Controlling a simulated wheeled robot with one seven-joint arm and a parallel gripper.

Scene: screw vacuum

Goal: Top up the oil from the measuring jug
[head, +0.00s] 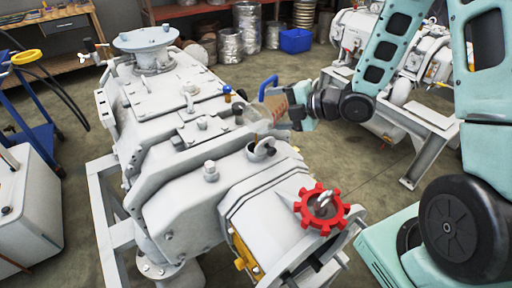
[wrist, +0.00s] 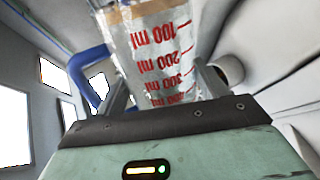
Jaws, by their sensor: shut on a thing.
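The clear measuring jug (head: 276,107) is held above the top of the grey screw vacuum pump (head: 130,98) in the head view. It looks tipped, with its blue handle (head: 268,88) at the upper side. Brownish colour shows in it. In the wrist view the jug (wrist: 150,45) fills the middle, with red millilitre marks facing me and its blue handle (wrist: 88,75) at left. My gripper (head: 292,113) is shut on the jug; its fingers (wrist: 165,90) lie on either side of it. I cannot make out the oil filler opening or any stream of oil.
A red handwheel (head: 322,209) is at the pump's near end. A flanged port (head: 147,45) rises at its far end. A second pump (head: 360,30) stands behind my arm. A blue bin (head: 295,41) and metal drums (head: 248,28) are at the back. A blue trolley (head: 30,110) stands left.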

